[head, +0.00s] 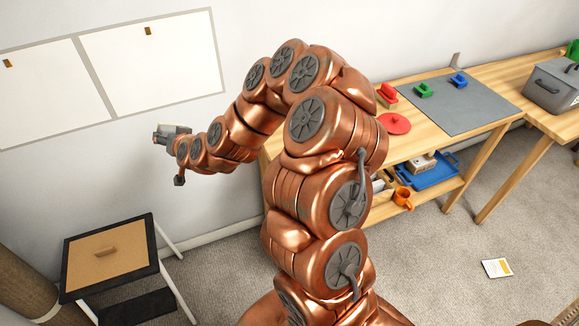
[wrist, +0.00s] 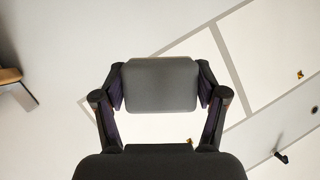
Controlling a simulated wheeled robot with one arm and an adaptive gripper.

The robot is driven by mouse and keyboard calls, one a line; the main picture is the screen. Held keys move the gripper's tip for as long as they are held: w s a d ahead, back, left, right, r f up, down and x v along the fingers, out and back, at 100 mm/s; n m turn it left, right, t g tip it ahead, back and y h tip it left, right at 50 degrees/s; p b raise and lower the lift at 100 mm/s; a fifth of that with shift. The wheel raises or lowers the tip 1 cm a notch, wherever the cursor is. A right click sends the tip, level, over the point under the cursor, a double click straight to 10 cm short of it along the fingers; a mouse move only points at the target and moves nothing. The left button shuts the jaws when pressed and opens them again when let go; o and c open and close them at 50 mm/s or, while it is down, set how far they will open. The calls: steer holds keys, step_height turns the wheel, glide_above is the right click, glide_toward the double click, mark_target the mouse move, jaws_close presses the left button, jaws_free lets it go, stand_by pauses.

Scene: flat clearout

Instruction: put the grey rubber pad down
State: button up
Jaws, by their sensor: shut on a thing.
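The grey rubber pad (wrist: 160,85) is between the two fingers of my gripper (wrist: 160,88) in the wrist view. The fingers press on its left and right edges. In the head view my gripper (head: 165,136) is at the end of the outstretched arm, at left, raised in front of the white wall. A small grey shape there appears to be the pad (head: 177,129). The pad is held in the air and touches no surface that I can see.
At right, a wooden bench (head: 425,133) bears a grey mat (head: 460,105), coloured blocks and a red disc (head: 394,123). A grey box (head: 553,87) stands farther right. My arm hides part of the bench.

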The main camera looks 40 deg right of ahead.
steer(key=s+d+f+m+g+h+b, duration=0.1)
steer(key=s+d+f+g, duration=0.15)
steer(key=d, duration=0.35)
steer(key=s+d+f+m+g+b, duration=0.1)
steer(key=s+d+f+g, duration=0.2)
steer(key=d, duration=0.4)
steer(key=s+d+m+g+b, duration=0.1)
steer(key=s+d+m+g, duration=0.1)
steer(key=s, duration=0.4)
steer(key=s+d+f+m+g+y+b, duration=0.1)
steer(key=s+d+m+g, duration=0.1)
steer(key=s+d, duration=0.5)
steer(key=s+d+f+m+g+y+b, duration=0.1)
steer(key=s+d+m+g, duration=0.1)
steer(key=s+d+m, duration=0.2)
steer(key=shift+s+d+f+m+g, duration=0.1)
steer(key=shift+s+m+g, duration=0.05)
steer(key=shift+s, duration=0.75)
steer(key=shift+s+d+m+g, duration=0.1)
steer(key=shift+s+m, duration=0.05)
steer(key=shift+s, duration=0.7)
steer(key=s+r+m+y+b, duration=0.2)
steer(key=s+m, duration=0.3)
steer(key=s, duration=0.8)
steer(key=shift+r+y, duration=0.6)
steer(key=shift+r, duration=0.05)
